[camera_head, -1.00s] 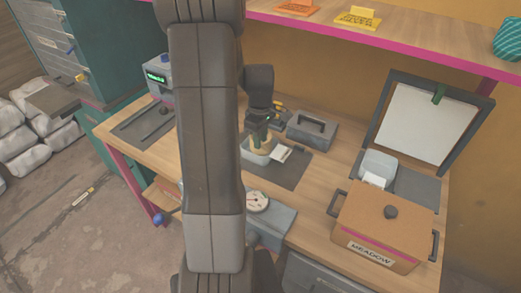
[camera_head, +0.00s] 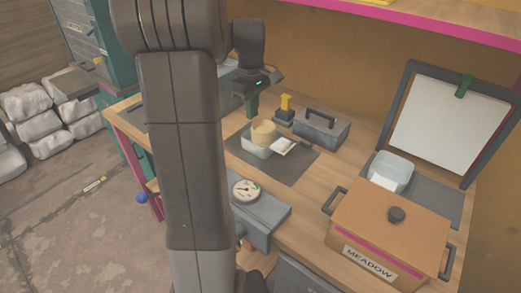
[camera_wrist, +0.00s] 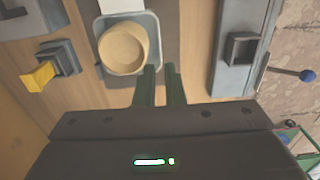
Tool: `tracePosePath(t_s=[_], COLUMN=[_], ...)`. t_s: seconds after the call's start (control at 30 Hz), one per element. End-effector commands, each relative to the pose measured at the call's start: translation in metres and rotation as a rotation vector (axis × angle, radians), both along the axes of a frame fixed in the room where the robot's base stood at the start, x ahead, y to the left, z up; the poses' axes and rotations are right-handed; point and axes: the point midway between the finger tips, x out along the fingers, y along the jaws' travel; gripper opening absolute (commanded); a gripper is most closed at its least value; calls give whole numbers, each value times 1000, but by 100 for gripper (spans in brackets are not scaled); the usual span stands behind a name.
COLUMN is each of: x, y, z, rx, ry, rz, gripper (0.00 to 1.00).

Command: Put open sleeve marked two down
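A round beige sleeve (camera_head: 264,132) with an open top sits upright in a small pale tray (camera_head: 255,150) on the dark mat. In the wrist view the sleeve (camera_wrist: 123,48) shows its hollow inside, and the tray (camera_wrist: 154,24) surrounds it. No number mark can be read on it. My gripper (camera_head: 251,110) is just above and left of the sleeve in the head view. In the wrist view its green fingers (camera_wrist: 160,72) stand a little apart beside the sleeve's lower right, with nothing seen between them.
A white card (camera_head: 283,146) lies at the tray's right. A yellow-handled block (camera_head: 285,108) and a grey handled box (camera_head: 320,130) stand behind. A gauge unit (camera_head: 262,213) is in front. The MEADOW box (camera_head: 395,225) and a pale container (camera_head: 390,170) are right.

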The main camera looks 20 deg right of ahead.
Motion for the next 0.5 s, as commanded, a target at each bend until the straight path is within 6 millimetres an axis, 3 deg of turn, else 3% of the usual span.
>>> tracePosePath(t_s=[0.3, 0.5], x=[-1, -1], y=[0, 0], z=[-60, -79], rx=[2, 1], ry=[5, 3], rz=[0, 0], gripper=[9, 9])
